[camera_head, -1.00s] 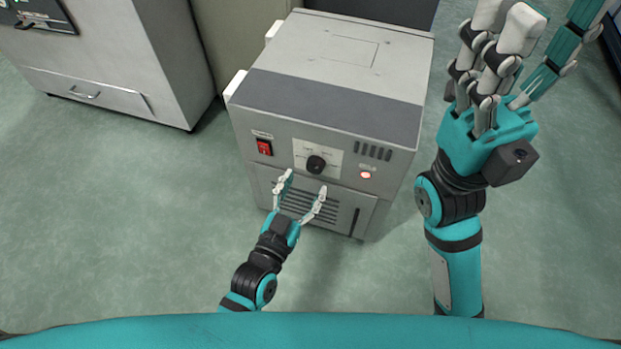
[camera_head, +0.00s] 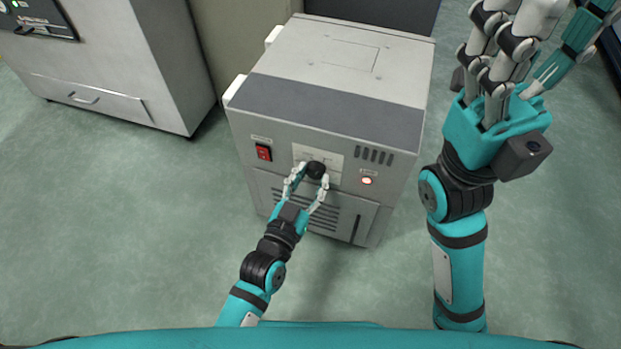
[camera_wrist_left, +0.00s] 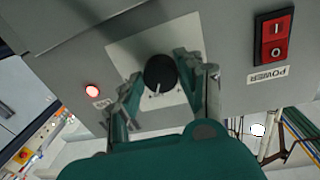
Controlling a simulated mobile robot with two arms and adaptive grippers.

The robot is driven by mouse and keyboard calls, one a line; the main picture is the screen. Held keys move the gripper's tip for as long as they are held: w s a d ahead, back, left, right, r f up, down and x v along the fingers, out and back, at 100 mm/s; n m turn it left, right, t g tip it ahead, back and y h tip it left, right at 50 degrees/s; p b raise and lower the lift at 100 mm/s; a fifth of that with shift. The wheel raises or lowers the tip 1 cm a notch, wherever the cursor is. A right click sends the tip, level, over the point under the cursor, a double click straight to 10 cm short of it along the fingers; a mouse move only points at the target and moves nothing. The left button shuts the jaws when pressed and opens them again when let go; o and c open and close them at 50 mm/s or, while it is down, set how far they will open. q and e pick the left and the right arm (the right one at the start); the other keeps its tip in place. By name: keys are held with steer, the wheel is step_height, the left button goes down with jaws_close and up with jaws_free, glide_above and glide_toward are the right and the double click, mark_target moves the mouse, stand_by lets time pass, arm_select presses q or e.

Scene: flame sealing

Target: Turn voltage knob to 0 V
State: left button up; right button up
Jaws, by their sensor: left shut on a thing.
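The voltage knob (camera_head: 316,169) is a round black dial on a pale plate on the front of a grey power unit (camera_head: 345,110). In the left wrist view the knob (camera_wrist_left: 160,73) shows a white pointer line toward the bottom of that picture; the scale marks are too small to read. My left gripper (camera_head: 308,178) is shut on the knob, with one finger on each side of it. In the left wrist view my left gripper's fingers (camera_wrist_left: 162,85) flank the knob. My right gripper (camera_head: 515,70) is raised at the right, away from the unit, with its fingers spread apart and empty.
A red power switch (camera_head: 263,152) sits left of the knob and a lit red lamp (camera_head: 366,181) sits right of it. Vent slots lie below. A grey cabinet (camera_head: 110,70) stands at the left. The green floor (camera_head: 120,240) around the unit is clear.

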arm_select(q)
steer(key=shift+c, duration=0.6)
